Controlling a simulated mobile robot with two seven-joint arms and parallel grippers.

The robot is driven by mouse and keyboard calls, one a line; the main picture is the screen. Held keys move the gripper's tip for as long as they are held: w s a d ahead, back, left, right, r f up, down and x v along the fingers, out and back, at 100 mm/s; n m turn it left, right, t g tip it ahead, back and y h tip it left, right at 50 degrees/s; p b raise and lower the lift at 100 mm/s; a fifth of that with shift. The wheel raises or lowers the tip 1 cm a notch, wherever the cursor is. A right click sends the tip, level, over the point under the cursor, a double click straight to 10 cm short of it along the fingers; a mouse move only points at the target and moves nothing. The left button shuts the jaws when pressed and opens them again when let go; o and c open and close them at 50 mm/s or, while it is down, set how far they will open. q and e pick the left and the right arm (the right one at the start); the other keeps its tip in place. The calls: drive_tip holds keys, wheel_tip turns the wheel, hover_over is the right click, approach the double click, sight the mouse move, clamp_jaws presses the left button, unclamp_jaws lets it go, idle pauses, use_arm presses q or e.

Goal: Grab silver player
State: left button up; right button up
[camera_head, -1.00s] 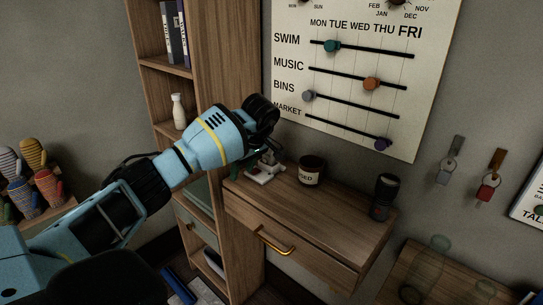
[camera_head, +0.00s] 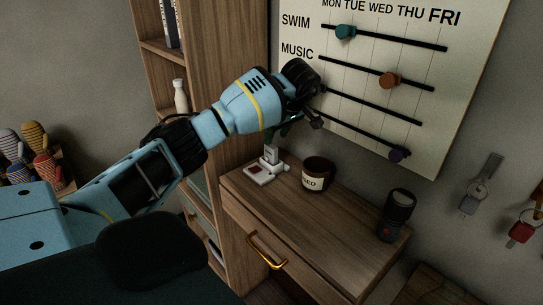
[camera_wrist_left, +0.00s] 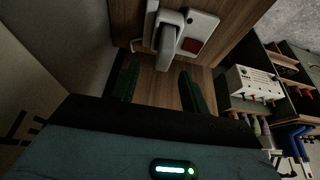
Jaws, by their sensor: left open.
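No thing here is plainly marked as the silver player. The likeliest is a small pale silver-white device (camera_head: 258,173) with a dark red square, on the left end of the wooden drawer top. An upright pale part stands at its back. In the left wrist view the device (camera_wrist_left: 199,32) lies just beyond the fingertips, its upright part pointing between them. My left gripper (camera_head: 300,126) is open and empty above the device; its dark green fingers also show spread in the left wrist view (camera_wrist_left: 160,84). My right gripper is out of view.
A dark labelled jar (camera_head: 317,176) stands close to the right of the device. A black flashlight (camera_head: 397,215) stands farther right. The slider board (camera_head: 425,110) hangs on the wall behind. A tall wooden shelf (camera_head: 232,80) is at left. The drawer top's front middle is clear.

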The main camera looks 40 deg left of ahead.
sight(271, 146)
use_arm(q)
drive_tip(key=shift+w+a+f, duration=0.15)
drive_tip(key=shift+f, duration=0.4)
drive_tip(key=x, duration=0.4)
drive_tip(key=shift+s, duration=0.4)
drive_tip(key=shift+a+f, duration=0.1)
drive_tip(key=shift+f, duration=0.2)
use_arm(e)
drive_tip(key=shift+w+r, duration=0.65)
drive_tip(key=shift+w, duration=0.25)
use_arm(q)
clamp_jaws()
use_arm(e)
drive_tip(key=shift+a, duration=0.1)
use_arm(q)
drive_tip(key=shift+r, duration=0.1)
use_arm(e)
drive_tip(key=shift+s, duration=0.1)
